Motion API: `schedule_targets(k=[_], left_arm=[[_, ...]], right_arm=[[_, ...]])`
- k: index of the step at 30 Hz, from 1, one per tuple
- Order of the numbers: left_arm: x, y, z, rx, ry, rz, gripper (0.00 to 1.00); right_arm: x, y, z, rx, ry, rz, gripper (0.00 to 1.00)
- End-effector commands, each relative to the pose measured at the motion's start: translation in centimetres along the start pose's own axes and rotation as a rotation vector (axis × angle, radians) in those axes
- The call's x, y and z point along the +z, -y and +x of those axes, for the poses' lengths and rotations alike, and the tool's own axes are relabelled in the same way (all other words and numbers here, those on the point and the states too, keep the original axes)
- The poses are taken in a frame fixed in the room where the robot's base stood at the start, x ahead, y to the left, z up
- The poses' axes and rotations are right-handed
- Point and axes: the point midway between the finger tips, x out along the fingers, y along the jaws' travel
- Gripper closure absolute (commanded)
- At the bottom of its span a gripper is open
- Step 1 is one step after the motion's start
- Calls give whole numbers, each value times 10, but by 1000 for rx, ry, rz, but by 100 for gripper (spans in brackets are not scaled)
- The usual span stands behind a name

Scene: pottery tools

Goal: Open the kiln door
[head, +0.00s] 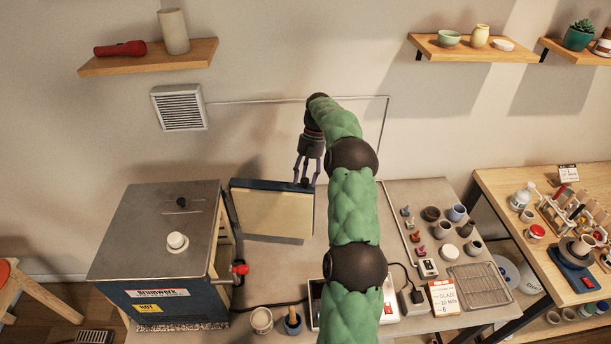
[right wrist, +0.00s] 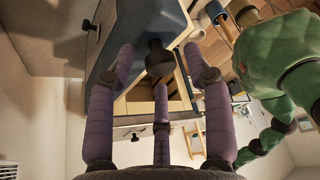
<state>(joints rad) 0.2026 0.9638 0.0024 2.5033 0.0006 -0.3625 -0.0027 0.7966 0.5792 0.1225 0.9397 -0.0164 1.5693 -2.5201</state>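The kiln (head: 158,250) is a grey-topped box with a blue front at the left of the table in the head view. Its door (head: 272,214), a cream slab with a dark blue edge, stands swung out beyond the kiln's right side, leaving an opening between them. My right gripper (head: 304,178) is at the door's upper right corner. In the right wrist view its purple fingers (right wrist: 160,78) are spread around a dark knob (right wrist: 158,58), with visible gaps at the sides. A red-ended lever (head: 240,268) sticks out at the kiln's right front. My left gripper is not in view.
A white knob-like piece (head: 177,241) sits on the kiln top. Two cups (head: 262,319) stand at the table's front edge. Small pots (head: 457,212), a wire rack (head: 480,284) and a glaze card (head: 443,297) lie to the right. The table around the door looks clear.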

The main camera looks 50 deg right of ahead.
Motion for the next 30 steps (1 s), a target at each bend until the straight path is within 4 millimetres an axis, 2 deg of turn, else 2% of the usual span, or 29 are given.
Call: schedule_targets(k=[10,21,30], left_arm=[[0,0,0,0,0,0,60],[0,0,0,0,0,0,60],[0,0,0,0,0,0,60]], right_arm=[[1,0,-5,-1,0,2,48],[1,-1,-56,0,2,1,48],[0,-1,-74,-1,0,0,48]])
